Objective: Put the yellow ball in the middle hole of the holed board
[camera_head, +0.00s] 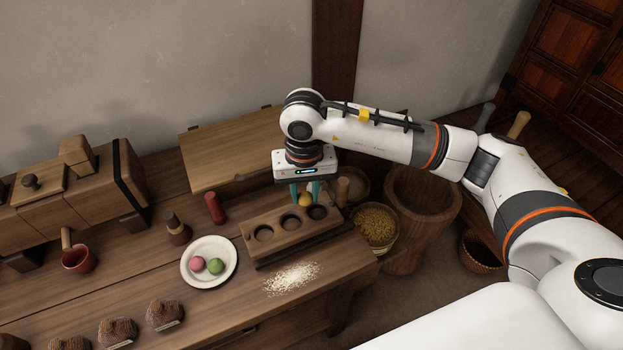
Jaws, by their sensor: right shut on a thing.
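The holed board (275,240) is a wooden block with three round holes in a row on the table. No ball shows in its holes. My right gripper (305,198) points down over the board's far right part, with its teal fingers shut on the yellow ball (305,200). The ball appears at the board's back edge, between the middle hole (290,222) and the right hole (317,212) in the picture. I cannot tell its exact height above the board. My left gripper is out of view.
A white plate (190,277) with a pink ball (197,263) and a green ball (215,265) stands left of the board. White grains (292,278) lie in front. A red cylinder (215,208) stands behind the plate. A grain basket (376,227) and a wooden mortar (408,250) are right.

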